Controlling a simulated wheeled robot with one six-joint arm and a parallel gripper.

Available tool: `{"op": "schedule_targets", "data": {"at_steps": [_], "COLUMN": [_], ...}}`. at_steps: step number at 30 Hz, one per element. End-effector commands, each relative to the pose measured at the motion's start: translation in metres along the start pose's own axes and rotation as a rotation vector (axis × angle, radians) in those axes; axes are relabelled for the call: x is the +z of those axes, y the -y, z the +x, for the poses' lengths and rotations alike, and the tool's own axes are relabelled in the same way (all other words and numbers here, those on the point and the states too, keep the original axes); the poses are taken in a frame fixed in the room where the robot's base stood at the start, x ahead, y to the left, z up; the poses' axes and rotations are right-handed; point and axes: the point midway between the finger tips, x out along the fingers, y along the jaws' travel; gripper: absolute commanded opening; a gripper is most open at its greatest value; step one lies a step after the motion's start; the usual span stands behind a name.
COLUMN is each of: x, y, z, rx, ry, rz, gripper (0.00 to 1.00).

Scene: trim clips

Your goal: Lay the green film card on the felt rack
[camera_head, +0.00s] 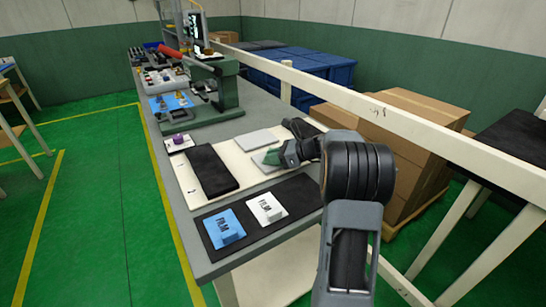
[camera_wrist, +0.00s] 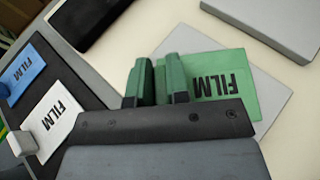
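The green film card (camera_wrist: 225,85) lies over a light grey plate (camera_wrist: 272,97) in the wrist view, its FILM lettering upside down. In the head view, the card (camera_head: 266,159) is partly hidden by my gripper (camera_head: 287,155). In the wrist view, my gripper (camera_wrist: 159,82) reaches over the card's left end, its fingers a narrow gap apart with green showing between them. I cannot tell whether they press on the card's tab. The dark felt rack (camera_head: 294,192) lies near the table's front and holds a blue film card (camera_head: 223,226) and a white one (camera_head: 266,207).
A black block (camera_head: 212,170) lies left of the card on a cream board (camera_head: 243,163). A second grey plate (camera_head: 257,140) is behind. A green press (camera_head: 225,92) stands farther back. The rack's right part is bare. A rail (camera_head: 400,122) runs along the right.

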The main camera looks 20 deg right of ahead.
Motion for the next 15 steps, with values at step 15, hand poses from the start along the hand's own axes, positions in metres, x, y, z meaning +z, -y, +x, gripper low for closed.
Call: {"op": "schedule_targets", "data": {"at_steps": [15], "x": [0.0024], "y": [0.0000], "z": [-0.0009], "rx": [0.000], "ry": [0.000], "rz": [-0.001], "gripper": [0.40]}}
